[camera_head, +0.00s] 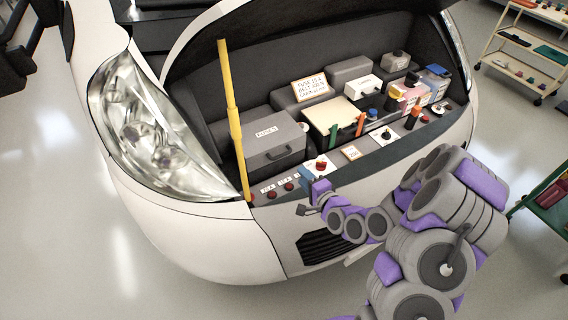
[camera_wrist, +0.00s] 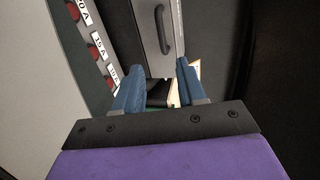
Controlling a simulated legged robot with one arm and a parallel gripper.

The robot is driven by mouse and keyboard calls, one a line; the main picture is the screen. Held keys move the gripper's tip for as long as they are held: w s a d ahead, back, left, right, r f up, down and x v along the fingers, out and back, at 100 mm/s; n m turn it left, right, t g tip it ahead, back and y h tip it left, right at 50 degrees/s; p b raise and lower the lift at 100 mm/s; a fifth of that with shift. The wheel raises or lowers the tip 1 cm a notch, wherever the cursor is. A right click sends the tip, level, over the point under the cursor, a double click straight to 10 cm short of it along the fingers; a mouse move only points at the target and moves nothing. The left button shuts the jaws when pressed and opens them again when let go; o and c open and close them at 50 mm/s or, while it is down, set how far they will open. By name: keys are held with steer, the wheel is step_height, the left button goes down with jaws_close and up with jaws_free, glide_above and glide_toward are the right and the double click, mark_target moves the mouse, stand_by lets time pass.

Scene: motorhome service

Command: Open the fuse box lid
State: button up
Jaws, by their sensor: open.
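The grey fuse box (camera_head: 272,147), labelled "FUSES", sits in the open front bay of the motorhome, left of centre. Its lid looks closed. In the wrist view the box (camera_wrist: 148,12) shows at the top, with a dark handle (camera_wrist: 164,30) on its face. My gripper (camera_head: 306,176) is at the bay's front edge, in front of and to the right of the box. In the wrist view its two blue fingers (camera_wrist: 160,80) are apart, with nothing held between them. The handle lies beyond the fingertips, apart from them.
A yellow prop pole (camera_head: 233,110) stands just left of the box. Red knobs (camera_head: 288,186) line the front ledge, with amp labels (camera_wrist: 99,44) in the wrist view. A red button (camera_head: 321,163), green lever (camera_head: 333,136) and orange lever (camera_head: 361,124) stand to the right.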

mark_target(270, 143)
steer(key=shift+b+x, duration=0.95)
steer(key=shift+b, duration=1.4)
steer(key=b+x, duration=0.2)
steer(key=b, duration=0.2)
steer(key=shift+a+f+b, duration=0.15)
steer(key=shift+b, duration=0.25)
steer(key=b+x, duration=0.1)
steer(key=x, duration=0.8)
steer(key=shift+r, duration=0.25)
steer(key=shift+w+a, duration=0.1)
steer(key=shift+w, duration=0.05)
steer(key=shift+c, duration=0.5)
jaws_close()
